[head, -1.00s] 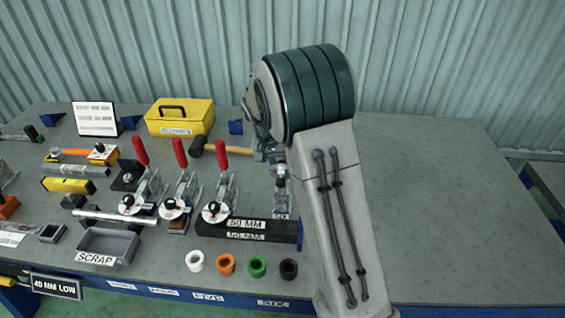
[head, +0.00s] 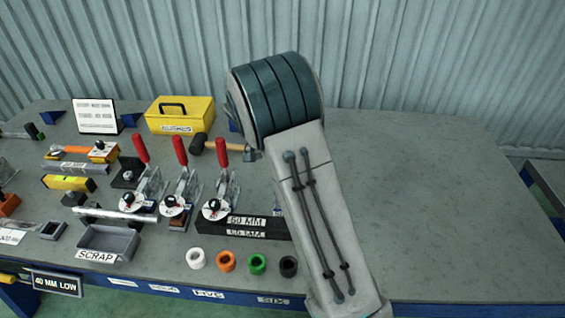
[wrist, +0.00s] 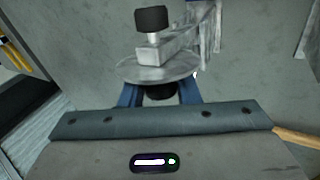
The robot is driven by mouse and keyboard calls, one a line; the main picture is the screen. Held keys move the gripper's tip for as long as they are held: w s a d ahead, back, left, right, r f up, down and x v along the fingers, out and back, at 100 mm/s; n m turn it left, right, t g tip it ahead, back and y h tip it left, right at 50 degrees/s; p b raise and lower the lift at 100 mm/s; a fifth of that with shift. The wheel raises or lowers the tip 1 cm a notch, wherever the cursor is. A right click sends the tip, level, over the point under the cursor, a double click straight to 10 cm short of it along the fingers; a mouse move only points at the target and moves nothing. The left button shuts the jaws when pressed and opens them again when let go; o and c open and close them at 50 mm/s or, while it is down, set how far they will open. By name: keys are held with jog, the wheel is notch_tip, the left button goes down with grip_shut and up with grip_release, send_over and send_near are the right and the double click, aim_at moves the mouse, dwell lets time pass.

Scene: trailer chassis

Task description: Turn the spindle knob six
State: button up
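Clamp six is hidden behind my arm in the head view; its label SIX (head: 272,300) shows on the bench front edge. In the wrist view I see its pale round disc (wrist: 158,68), a metal arm beyond it, and a dark rubber-like end (wrist: 151,18) on a silver stem. The dark spindle knob (wrist: 160,91) shows beside the disc, mostly covered by my gripper body. The blue fingers of my gripper (wrist: 160,96) stand on both sides of the knob, close against it, and appear shut on it. My gripper is hidden in the head view.
Coloured rings (head: 226,261) lie in front. A hammer (head: 205,146) and yellow box (head: 181,116) are behind. The bench's right side (head: 430,210) is clear.

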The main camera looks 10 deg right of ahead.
jog(key=o, duration=0.3)
jog(key=shift+o, duration=0.2)
jog(key=b+v, duration=0.1)
jog(key=v, duration=1.3)
jog(key=shift+s+d, duration=0.1)
jog(key=s+d+f+n+t+y, duration=0.1)
jog(key=s+d+n+t+y, duration=0.1)
jog(key=s, duration=1.2)
jog(key=s+d+f+n+t+y, duration=0.1)
jog(key=s+d+n+t+y, duration=0.1)
jog(key=s, duration=1.2)
jog(key=shift+s+d+n+y, duration=0.4)
jog(key=shift+d+y, duration=0.4)
jog(key=shift+d, duration=0.35)
